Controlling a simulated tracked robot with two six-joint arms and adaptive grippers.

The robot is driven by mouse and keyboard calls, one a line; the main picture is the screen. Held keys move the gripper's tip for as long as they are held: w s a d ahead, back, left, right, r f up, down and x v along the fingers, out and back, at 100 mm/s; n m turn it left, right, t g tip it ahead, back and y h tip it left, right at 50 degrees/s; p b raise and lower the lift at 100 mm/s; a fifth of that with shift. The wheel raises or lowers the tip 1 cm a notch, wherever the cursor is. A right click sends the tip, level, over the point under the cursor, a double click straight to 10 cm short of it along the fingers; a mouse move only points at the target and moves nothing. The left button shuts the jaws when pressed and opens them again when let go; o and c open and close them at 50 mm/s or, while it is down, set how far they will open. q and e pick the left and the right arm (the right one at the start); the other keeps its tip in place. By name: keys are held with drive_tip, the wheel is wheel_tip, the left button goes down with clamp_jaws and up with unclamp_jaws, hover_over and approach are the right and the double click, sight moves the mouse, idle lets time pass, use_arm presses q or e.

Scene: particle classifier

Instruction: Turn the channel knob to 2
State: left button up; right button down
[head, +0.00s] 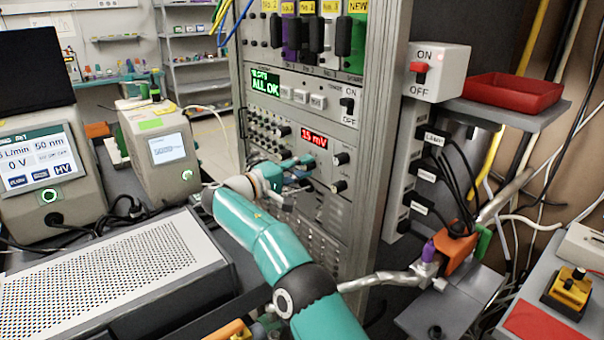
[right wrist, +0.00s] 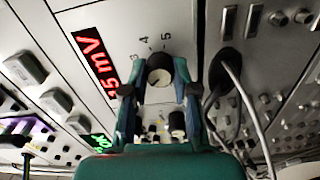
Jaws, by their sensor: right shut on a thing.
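My right gripper (head: 300,164) is at the front of the rack panel, just below the red mV display (head: 314,138). In the right wrist view, its two fingers (right wrist: 159,88) stand on either side of a round dark knob (right wrist: 160,72) with a pale face, and are shut on it. The digits 3, 4 and 5 show on the panel around this knob; the other digits are hidden or unreadable, and I cannot tell which one the knob points to. In the head view the gripper hides this knob.
Other black knobs (head: 341,158) sit right of the gripper on the same panel. A dark plug with cables (right wrist: 225,72) is close beside the fingers in the right wrist view. A green display (head: 265,86) reads ALL OK above. A perforated-top box (head: 100,268) stands at lower left.

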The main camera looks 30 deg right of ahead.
drive_tip(key=shift+f+m+b, duration=0.2)
drive_tip(key=shift+m, duration=0.45)
drive_tip(key=shift+f+m+b, duration=0.15)
drive_tip(key=shift+f+m, duration=0.05)
drive_tip(key=shift+m, duration=0.45)
drive_tip(key=c, duration=1.1)
unclamp_jaws()
drive_tip(key=shift+s, duration=0.1)
drive_tip(key=shift+o, duration=1.1)
drive_tip(key=shift+r, duration=0.2)
drive_tip(key=a, duration=1.2)
drive_tip(key=shift+s+f, duration=0.15)
drive_tip(key=shift+s, duration=0.2)
